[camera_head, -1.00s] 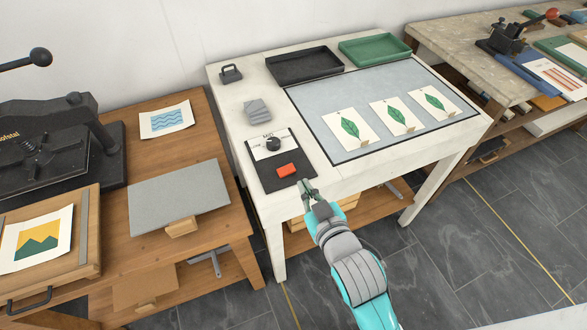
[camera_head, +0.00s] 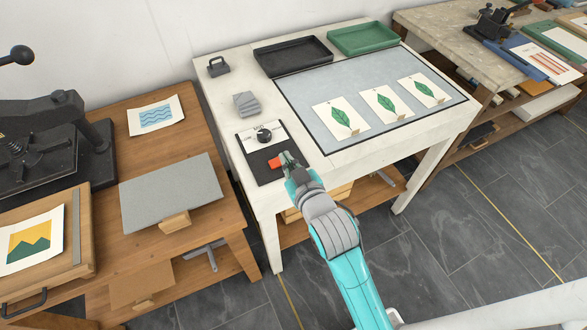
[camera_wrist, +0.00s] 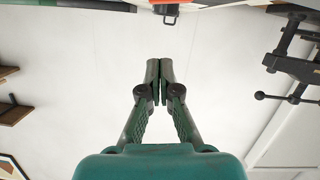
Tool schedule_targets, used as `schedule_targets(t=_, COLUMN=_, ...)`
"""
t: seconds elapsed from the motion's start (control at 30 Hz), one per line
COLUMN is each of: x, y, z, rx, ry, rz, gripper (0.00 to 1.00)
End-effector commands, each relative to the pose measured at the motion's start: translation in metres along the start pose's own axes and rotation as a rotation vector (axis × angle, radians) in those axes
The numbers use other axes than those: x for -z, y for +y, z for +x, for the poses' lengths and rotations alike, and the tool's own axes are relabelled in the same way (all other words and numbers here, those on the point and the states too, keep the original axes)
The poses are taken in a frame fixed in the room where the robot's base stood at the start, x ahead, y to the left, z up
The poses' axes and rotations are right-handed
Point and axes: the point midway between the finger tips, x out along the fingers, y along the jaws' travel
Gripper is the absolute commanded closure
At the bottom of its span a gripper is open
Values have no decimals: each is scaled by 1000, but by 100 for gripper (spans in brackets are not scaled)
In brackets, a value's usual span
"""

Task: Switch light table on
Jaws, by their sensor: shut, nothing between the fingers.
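The light table (camera_head: 310,100) is white with a grey-blue panel that shows no glow. Its control plate (camera_head: 262,178) lies at the front left, with a dark round knob (camera_head: 264,135) on a white label and a red-orange switch (camera_head: 274,163). My gripper (camera_head: 286,158) is shut and empty, with its tips at the right side of the switch, partly covering it. I cannot tell if they touch. In the wrist view my gripper (camera_wrist: 160,66) has its fingertips together, with a sliver of red-orange at the top edge.
Three leaf prints (camera_head: 385,104) lie on the panel. A black tray (camera_head: 293,56) and a green tray (camera_head: 362,40) stand at the back. A grey block (camera_head: 246,104) and a dark handled weight (camera_head: 217,67) lie left. A wooden bench with a press (camera_head: 45,150) stands farther left.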

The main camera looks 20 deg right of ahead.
Motion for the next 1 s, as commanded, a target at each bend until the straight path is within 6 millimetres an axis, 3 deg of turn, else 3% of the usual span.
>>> schedule_targets(t=0.27, x=-2, y=0, z=45, rx=-1, ry=-1, rz=-1, gripper=100)
schedule_targets(t=0.4, x=-23, y=1, z=48, rx=-1, ry=-4, rz=-1, gripper=100)
schedule_targets(t=0.6, x=-37, y=0, z=51, rx=0, ry=-1, rz=0, gripper=100)
schedule_targets(t=1.0, x=-39, y=0, z=52, rx=1, ry=0, rz=2, gripper=100)
